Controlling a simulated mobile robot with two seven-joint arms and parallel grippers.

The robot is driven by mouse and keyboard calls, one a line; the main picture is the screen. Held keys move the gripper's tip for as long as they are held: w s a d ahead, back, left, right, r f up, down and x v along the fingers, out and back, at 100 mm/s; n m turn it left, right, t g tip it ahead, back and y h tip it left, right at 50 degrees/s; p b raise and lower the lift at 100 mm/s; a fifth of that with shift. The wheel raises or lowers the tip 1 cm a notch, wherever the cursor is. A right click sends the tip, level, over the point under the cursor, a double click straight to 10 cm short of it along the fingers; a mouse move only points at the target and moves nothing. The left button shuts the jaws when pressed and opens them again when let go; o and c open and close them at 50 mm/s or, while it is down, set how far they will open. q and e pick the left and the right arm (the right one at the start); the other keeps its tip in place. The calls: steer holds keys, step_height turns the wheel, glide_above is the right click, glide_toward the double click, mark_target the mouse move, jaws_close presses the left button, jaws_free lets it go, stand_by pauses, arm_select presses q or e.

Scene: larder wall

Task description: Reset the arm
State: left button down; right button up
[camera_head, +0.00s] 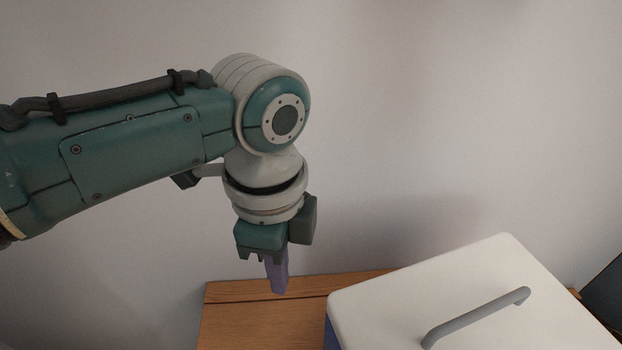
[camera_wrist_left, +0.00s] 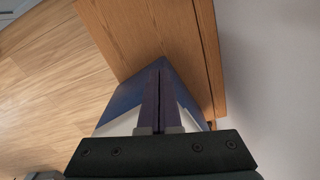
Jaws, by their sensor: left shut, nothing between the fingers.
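My left gripper (camera_head: 279,280) hangs from the teal arm that comes in from the left in the head view. Its purple fingers point down and are shut with nothing between them. They are above the back part of a wooden surface, to the left of a white-lidded box. In the left wrist view the closed fingers (camera_wrist_left: 157,78) lie side by side, in front of part of a blue and white box (camera_wrist_left: 128,97). My right gripper is in neither view.
The white lid (camera_head: 460,285) has a grey handle (camera_head: 477,315) and fills the lower right. The wooden surface (camera_head: 255,325) is bare to its left. A plain wall (camera_head: 450,120) stands behind. A dark object (camera_head: 605,300) is at the right edge.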

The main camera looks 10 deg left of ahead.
arm_select(q)
steer(key=s+d+r+n+t+h+p, duration=0.1)
steer(key=s+r+n+h+p, duration=0.1)
steer(key=s+r+n+p, duration=0.45)
steer(key=s+d+r+n+h+p, duration=0.1)
steer(key=s+d+r+p, duration=0.15)
steer(key=r+p, duration=0.75)
steer(key=s+a+r+n+t+y+p, duration=0.1)
steer(key=s+a+r+n+y+p, duration=0.1)
steer(key=s+a+r+n+p, duration=0.4)
steer(key=s+a+r+n+t+y+p, duration=0.1)
steer(key=s+a+r+n+t+p, duration=0.15)
steer(key=a+r, duration=0.65)
step_height(320, 180, up, 37)
steer(key=d+p, duration=0.1)
steer(key=p, duration=3.6)
steer(key=shift+d+r+g, duration=0.15)
steer(key=shift+d+g, duration=0.1)
steer(key=shift+g, duration=0.2)
